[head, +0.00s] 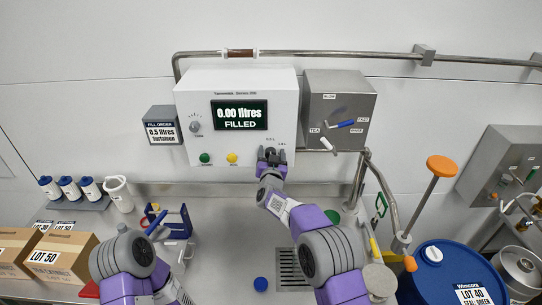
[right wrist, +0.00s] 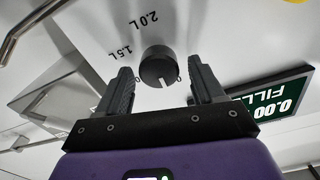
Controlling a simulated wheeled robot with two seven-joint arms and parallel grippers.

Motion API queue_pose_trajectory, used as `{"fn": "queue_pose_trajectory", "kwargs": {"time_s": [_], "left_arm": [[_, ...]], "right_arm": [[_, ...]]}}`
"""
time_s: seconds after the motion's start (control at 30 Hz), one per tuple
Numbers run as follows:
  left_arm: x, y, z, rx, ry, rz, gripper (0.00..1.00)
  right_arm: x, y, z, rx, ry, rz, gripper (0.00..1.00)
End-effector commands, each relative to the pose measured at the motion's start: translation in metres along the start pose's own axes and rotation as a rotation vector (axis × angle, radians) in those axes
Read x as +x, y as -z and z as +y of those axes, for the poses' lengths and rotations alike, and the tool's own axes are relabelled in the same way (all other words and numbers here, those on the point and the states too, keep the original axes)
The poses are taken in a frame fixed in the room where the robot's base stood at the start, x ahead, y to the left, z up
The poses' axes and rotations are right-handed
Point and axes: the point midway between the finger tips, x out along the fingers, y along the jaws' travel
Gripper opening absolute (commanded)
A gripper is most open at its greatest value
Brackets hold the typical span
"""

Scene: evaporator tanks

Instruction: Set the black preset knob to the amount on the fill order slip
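The black preset knob (right wrist: 158,66) is on the white panel in the right wrist view, with a white mark at its lower edge. The labels 1.5 L (right wrist: 119,56) and 2.0 L (right wrist: 144,21) show beside it. My right gripper (right wrist: 160,80) is open, one finger on each side of the knob, with visible gaps. In the head view my right gripper (head: 271,155) is at the panel's lower right and mostly hides the knob. The fill order slip (head: 162,133) reads 0.5 litres. My left gripper is out of view; only its arm shows.
The white control box (head: 240,83) has a display (head: 239,115) reading 0.00 litres FILLED, a green button (head: 205,158) and a yellow button (head: 232,158). A grey valve box (head: 339,100) is close on the right. A caddy (head: 172,222) stands on the counter below.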

Motion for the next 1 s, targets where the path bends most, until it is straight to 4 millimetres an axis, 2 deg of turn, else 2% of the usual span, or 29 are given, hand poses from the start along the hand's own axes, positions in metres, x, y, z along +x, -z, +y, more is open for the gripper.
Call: {"fn": "queue_pose_trajectory", "kwargs": {"time_s": [0.37, 0.8, 1.0], "left_arm": [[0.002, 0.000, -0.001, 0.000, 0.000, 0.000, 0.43], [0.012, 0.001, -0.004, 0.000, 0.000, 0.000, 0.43], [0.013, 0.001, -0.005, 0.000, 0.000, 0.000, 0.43]], "right_arm": [[-0.006, -0.004, -0.001, 0.002, 0.001, -0.008, 0.67], [-0.058, -0.003, -0.001, 0.002, 0.002, -0.007, 0.67], [-0.073, -0.002, 0.000, 0.001, 0.001, -0.005, 0.67]]}}
